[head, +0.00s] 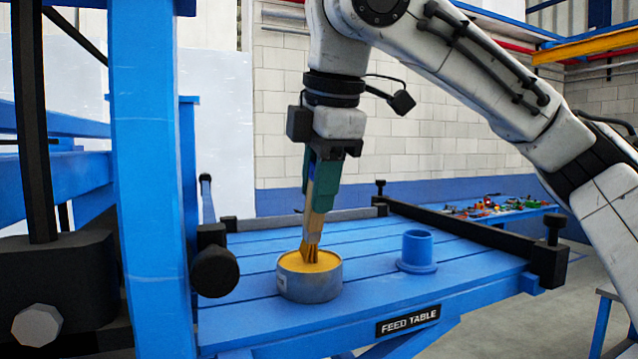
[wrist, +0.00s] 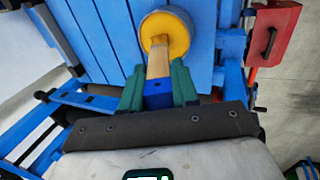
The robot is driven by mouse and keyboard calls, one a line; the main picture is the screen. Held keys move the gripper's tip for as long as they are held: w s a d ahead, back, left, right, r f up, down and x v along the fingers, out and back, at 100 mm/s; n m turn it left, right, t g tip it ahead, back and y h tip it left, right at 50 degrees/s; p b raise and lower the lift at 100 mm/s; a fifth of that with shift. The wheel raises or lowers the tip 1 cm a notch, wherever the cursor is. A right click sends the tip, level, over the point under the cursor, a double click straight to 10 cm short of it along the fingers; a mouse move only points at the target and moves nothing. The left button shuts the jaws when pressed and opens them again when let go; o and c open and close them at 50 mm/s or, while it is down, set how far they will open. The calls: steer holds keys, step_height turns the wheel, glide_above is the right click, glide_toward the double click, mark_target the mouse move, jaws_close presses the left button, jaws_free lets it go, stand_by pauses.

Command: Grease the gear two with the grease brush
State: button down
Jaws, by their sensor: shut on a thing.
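My gripper (head: 321,190) has green fingers and is shut on the grease brush (head: 313,236), holding it bristles down over the feed table. The brush has a wooden body and a blue part between the fingers; it also shows in the wrist view (wrist: 158,65). Its yellow-brown bristles are at the grease inside a round grey tin (head: 310,285) of yellow grease. The tin shows beyond the fingers in the wrist view (wrist: 147,24). How deep the bristles reach is hidden. I cannot make out gear two in either view.
The blue slatted feed table (head: 460,268) carries an empty blue flanged holder (head: 417,248) right of the tin. A blue post (head: 150,180) and a black round knob (head: 214,272) stand at left. A black rail (head: 470,232) edges the table's right side. A red box (wrist: 272,35) shows at right in the wrist view.

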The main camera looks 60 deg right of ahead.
step_height(320, 180, up, 7)
steer(key=p, duration=0.6)
steer(key=shift+p, duration=0.4)
stand_by(0.8)
